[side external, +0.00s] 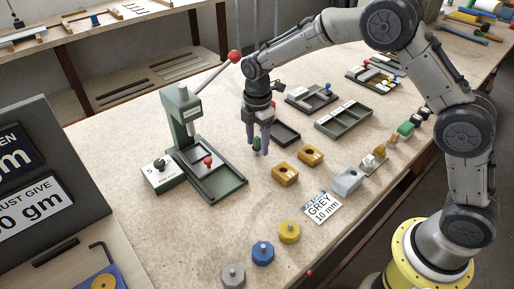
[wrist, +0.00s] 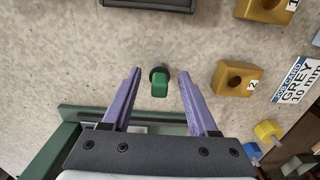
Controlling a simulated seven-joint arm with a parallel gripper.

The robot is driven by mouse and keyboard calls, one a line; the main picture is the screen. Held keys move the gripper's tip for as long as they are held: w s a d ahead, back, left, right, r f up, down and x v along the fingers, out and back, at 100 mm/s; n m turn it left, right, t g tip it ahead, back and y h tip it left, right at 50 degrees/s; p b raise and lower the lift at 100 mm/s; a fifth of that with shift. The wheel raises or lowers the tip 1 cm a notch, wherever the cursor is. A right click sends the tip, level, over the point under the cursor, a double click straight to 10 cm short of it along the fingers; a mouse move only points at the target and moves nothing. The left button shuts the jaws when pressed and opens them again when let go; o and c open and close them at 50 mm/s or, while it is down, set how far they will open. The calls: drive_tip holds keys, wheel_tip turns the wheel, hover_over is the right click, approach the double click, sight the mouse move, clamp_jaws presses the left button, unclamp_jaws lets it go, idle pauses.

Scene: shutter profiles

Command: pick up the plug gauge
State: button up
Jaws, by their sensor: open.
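A small green piece with a dark round end (wrist: 159,84), which looks like the plug gauge, stands on the bench. In the wrist view it sits between the two purple fingers of my gripper (wrist: 160,72), with a gap on both sides. In the side view my gripper (side external: 258,149) points down close over the bench, and the green piece (side external: 256,142) is partly hidden by the fingers. The gripper is open and holds nothing. I cannot tell the exact height of the fingertips.
A green lever press (side external: 183,118) with a tray stands left of my gripper. Two yellow holed blocks (side external: 285,174) (side external: 311,155) lie to its right, near a label card (side external: 322,207). A dark tray (side external: 286,133) lies behind. Knobbed grey, blue and yellow pieces (side external: 263,253) stand in front.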

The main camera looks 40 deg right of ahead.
drive_tip(key=shift+f, duration=0.1)
clamp_jaws()
idle(0.5)
